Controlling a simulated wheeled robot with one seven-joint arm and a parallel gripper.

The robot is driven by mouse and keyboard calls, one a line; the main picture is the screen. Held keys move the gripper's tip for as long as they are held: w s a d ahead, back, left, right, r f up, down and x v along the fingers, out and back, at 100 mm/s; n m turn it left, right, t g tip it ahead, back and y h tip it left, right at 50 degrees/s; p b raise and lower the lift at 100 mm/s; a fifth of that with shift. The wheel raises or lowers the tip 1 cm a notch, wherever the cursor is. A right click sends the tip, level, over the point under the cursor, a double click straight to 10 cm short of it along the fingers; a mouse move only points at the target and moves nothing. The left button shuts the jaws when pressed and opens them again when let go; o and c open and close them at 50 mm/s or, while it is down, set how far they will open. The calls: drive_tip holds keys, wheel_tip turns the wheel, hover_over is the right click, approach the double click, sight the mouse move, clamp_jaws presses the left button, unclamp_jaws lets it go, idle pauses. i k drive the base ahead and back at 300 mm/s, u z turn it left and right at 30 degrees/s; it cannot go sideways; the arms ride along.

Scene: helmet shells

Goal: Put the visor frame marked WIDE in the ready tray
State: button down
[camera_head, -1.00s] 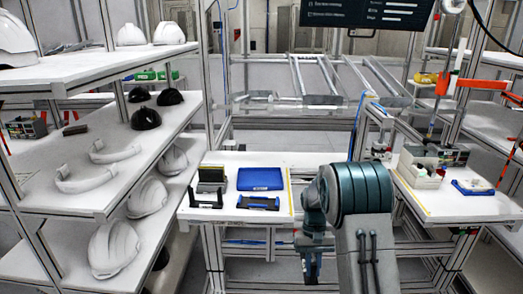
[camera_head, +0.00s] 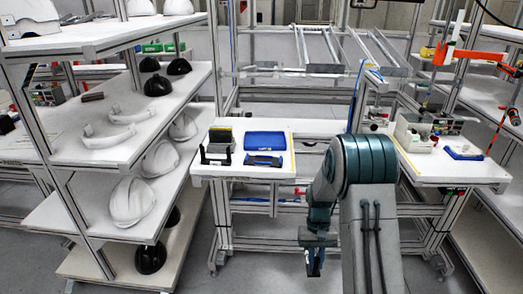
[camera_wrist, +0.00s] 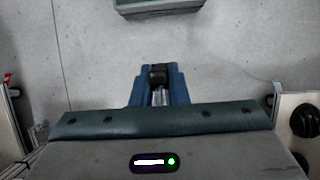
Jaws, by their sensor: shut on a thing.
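My gripper (camera_head: 314,262) hangs low in front of the workbench, pointing down. In the wrist view its two blue fingers (camera_wrist: 158,92) are shut on a small dark piece (camera_wrist: 158,74), mostly hidden; I cannot tell what it belongs to. Two pale curved bands, one nearer (camera_head: 108,137) and one farther (camera_head: 130,114), lie on the left rack's middle shelf; they may be visor frames. I can read no WIDE mark. A flat blue tray-like thing (camera_head: 265,141) lies on the workbench (camera_head: 236,172), far from my gripper. I cannot tell whether it is the ready tray.
A black frame-like holder (camera_head: 216,154) and a blue-and-black piece (camera_head: 263,160) stand on the workbench. White helmet shells (camera_head: 131,202) and dark ones (camera_head: 158,85) fill the left rack. A right bench (camera_head: 440,176) holds boxes. Open grey floor lies around my gripper.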

sight(266, 142)
drive_tip(key=k, duration=0.1)
drive_tip(key=u, duration=1.9)
drive_tip(key=i, duration=1.25)
drive_tip(key=z, duration=1.35)
